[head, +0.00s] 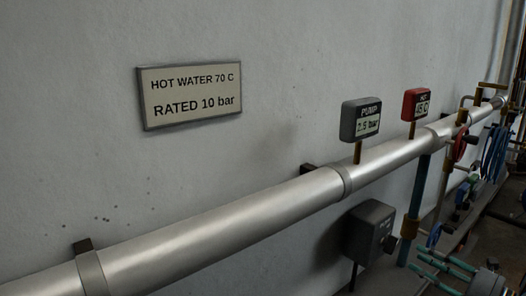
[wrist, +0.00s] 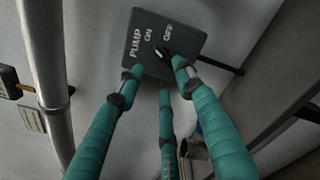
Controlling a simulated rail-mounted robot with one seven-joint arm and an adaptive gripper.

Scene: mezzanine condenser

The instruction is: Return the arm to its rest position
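My gripper (wrist: 155,80) has three teal fingers, spread apart with nothing between them. In the wrist view its tips are in front of the lower part of the grey pump switch box (wrist: 185,38), marked PUMP, ON and OFF. A dark switch lever (wrist: 163,53) sits on the box face, close to the right fingertip in the picture; I cannot tell whether they touch. In the head view the gripper (head: 440,266) shows at the lower right, right of the switch box (head: 370,228) and apart from it. The rest of my arm is mostly out of view.
A silver pipe (head: 240,205) runs along the wall below a HOT WATER 70 C, RATED 10 bar sign (head: 190,92). A PUMP gauge (head: 361,119) reads 2.5 bar; a red-framed gauge (head: 416,104) reads 45 C. Valves and a red handwheel (head: 460,148) crowd the right.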

